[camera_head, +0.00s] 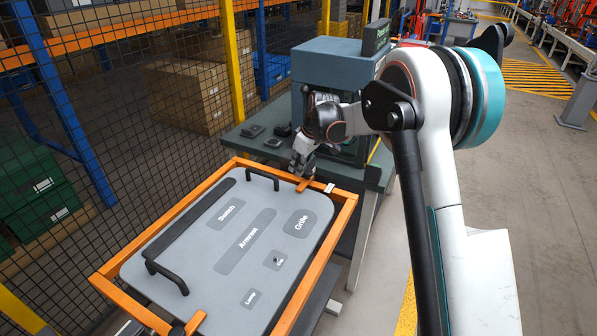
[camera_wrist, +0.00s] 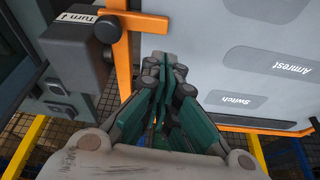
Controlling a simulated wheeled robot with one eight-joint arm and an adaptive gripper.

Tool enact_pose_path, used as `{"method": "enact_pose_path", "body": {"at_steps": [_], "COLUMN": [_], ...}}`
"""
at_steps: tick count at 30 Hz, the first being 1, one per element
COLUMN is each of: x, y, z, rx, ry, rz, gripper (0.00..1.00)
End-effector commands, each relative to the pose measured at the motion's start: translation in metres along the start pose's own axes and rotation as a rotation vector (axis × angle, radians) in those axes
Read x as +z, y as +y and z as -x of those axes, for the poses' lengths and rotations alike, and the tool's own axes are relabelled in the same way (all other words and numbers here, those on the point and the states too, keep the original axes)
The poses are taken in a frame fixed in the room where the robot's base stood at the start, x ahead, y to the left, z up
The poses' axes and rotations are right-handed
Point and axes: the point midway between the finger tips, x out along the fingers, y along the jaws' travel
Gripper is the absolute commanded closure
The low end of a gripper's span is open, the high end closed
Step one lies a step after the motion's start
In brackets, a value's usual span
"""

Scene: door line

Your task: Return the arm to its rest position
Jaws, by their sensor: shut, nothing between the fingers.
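The grey door panel (camera_head: 165,255) lies in the orange frame (camera_head: 318,262), with labelled patches for switch, armrest, grille and lamp. The panel (camera_wrist: 225,65) fills the right of the wrist view. My arm is bent, reaching from the right of the head view over the frame's far corner. Whether the fingers touch the frame cannot be told.
A grey-blue machine (camera_head: 333,68) stands behind on a dark green table (camera_head: 243,149) with small dark parts (camera_head: 253,130). In the wrist view a box labelled "Turn" (camera_wrist: 68,50) is at the left. A mesh fence (camera_head: 110,110) runs along the left. Floor at right (camera_head: 550,190) is clear.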

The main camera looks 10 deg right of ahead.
Motion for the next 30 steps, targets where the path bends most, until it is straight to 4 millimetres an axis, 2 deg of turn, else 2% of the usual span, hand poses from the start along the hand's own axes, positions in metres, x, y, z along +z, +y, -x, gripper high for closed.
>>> {"method": "enact_pose_path", "body": {"at_steps": [1, 5, 8, 11, 15, 21, 30], "x": [-0.004, -0.005, -0.001, 0.007, 0.025, 0.057, 0.117], "y": [-0.002, -0.006, -0.012, -0.023, -0.044, -0.078, -0.135], "z": [0.01, 0.023, 0.039, 0.064, 0.104, 0.154, 0.205], "rx": [0.0, 0.003, 0.016, 0.04, 0.081, 0.138, 0.219], "ry": [0.0, 0.001, 0.003, 0.009, 0.021, 0.044, 0.09], "rz": [0.0, -0.005, -0.029, -0.07, -0.142, -0.245, -0.393], "gripper": [1.0, 1.0, 1.0, 1.0, 1.0, 1.0, 1.0]}}
